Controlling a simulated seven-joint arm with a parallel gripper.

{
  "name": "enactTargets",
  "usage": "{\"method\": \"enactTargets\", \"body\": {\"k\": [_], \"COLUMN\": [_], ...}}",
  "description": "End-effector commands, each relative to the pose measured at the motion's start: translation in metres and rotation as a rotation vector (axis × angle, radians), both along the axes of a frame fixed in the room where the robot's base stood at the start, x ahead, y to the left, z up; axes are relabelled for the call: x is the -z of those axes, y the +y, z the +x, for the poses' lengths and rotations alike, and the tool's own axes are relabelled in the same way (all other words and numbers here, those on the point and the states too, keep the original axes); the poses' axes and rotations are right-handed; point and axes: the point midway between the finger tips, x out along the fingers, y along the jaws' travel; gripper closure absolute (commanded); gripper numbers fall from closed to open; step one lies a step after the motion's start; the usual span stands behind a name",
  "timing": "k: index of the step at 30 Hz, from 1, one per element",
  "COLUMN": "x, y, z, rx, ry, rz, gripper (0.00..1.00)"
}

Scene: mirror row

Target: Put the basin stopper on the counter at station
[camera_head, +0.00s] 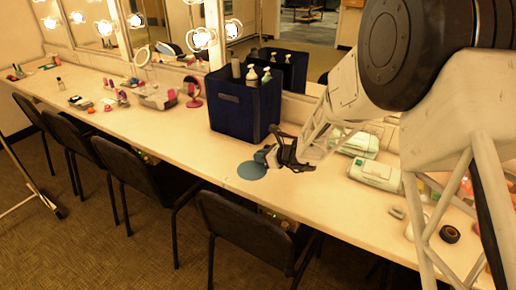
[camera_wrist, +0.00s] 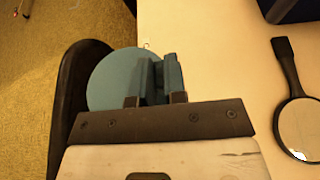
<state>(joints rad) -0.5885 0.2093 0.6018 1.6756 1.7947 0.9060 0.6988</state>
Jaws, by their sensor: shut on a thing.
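The basin stopper is a flat blue disc (camera_head: 252,170), seen in the head view at the tip of my gripper (camera_head: 276,158), over the front part of the counter (camera_head: 190,137). In the wrist view the stopper (camera_wrist: 108,80) shows left of my gripper's fingers (camera_wrist: 158,80), which are shut on its raised part. The disc overlaps the counter's front edge in that view. The fingers hide part of the stopper. I cannot tell whether its underside touches the counter.
A hand mirror (camera_wrist: 299,120) lies right of my gripper in the wrist view. A dark blue bin (camera_head: 240,107) with bottles stands behind. Green-white packs (camera_head: 375,173) lie to the right. Black chairs (camera_head: 245,232) line the front. Counter left of the bin has free room.

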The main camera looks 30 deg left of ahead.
Motion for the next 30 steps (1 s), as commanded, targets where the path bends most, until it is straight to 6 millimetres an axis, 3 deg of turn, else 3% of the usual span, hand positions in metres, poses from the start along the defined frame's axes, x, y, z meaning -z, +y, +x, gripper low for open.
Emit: {"method": "enactTargets", "body": {"k": [3, 10, 30], "x": [0.021, 0.046, 0.051], "y": [0.000, 0.000, 0.006], "z": [0.000, 0.000, 0.007], "rx": [0.000, 0.000, 0.000], "ry": [0.003, 0.002, 0.000], "rz": [-0.001, 0.000, 0.001], "gripper": [1.00, 1.00, 1.00]}}
